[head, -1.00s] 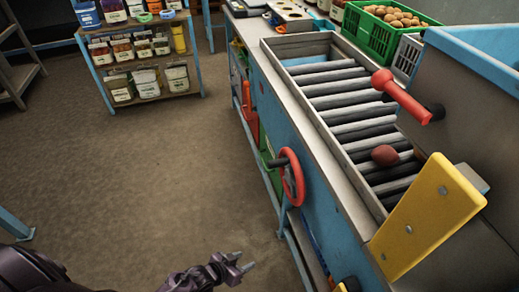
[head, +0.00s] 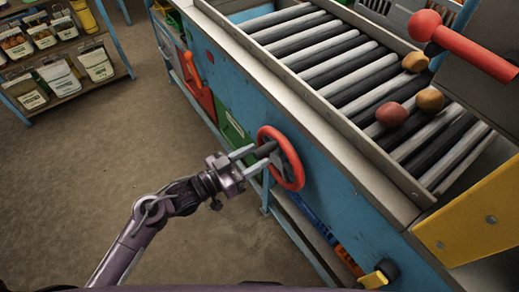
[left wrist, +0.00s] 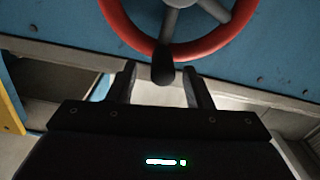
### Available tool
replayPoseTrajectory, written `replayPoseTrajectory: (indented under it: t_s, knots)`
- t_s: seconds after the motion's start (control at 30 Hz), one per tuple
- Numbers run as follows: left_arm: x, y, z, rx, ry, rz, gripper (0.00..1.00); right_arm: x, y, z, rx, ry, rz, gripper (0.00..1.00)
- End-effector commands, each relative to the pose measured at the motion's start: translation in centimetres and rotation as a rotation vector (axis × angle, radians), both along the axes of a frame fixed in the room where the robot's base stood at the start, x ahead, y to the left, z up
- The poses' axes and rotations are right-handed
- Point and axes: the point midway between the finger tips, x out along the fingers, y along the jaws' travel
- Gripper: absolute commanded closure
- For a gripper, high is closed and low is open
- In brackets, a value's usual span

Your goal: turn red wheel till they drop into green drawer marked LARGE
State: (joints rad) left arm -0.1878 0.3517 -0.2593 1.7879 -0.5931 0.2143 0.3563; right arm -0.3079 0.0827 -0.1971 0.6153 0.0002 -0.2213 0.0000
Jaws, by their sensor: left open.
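The red wheel (head: 297,162) is on the side of the blue machine and has a dark crank handle (head: 265,149). My left gripper (head: 254,160) is open at the wheel, its fingers on either side of the handle. In the left wrist view the wheel rim (left wrist: 217,42) is at the top and the handle (left wrist: 163,66) points between the open fingers (left wrist: 160,84); contact cannot be told. A green drawer front (head: 234,134) shows low behind the wheel; its marking is not readable. A reddish round item (head: 391,114) and two yellow-brown ones (head: 430,100) lie on the rollers.
The roller bed (head: 330,68) runs along the machine top. A red lever (head: 468,50) and a yellow plate (head: 480,220) are at the right. A shelf with labelled bags (head: 60,85) stands at the upper left. The floor at the left is clear.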

Motion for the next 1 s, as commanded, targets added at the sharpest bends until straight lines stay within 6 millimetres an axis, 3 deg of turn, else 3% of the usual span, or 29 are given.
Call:
replayPoseTrajectory:
  t_s: [0.2, 0.53, 0.87, 1.0]
  knots:
    - [1.5, -2.0, 0.0, 0.001, -0.001, 0.002, 0.54, 0.6, -0.1, 0.3, -0.001, -0.008, 0.001, 0.54]
    - [1.7, -2.3, 0.0, 0.002, -0.001, 0.002, 0.54, 1.1, 0.1, 0.3, 0.002, -0.016, 0.003, 0.54]
    - [1.7, -2.3, -0.1, 0.002, -0.001, 0.002, 0.97, 1.0, 0.9, 0.3, 0.012, -0.016, 0.002, 0.54]
    - [1.7, -2.2, -0.1, 0.002, 0.000, 0.002, 1.00, 1.0, 0.9, 0.3, 0.011, -0.015, 0.002, 0.54]
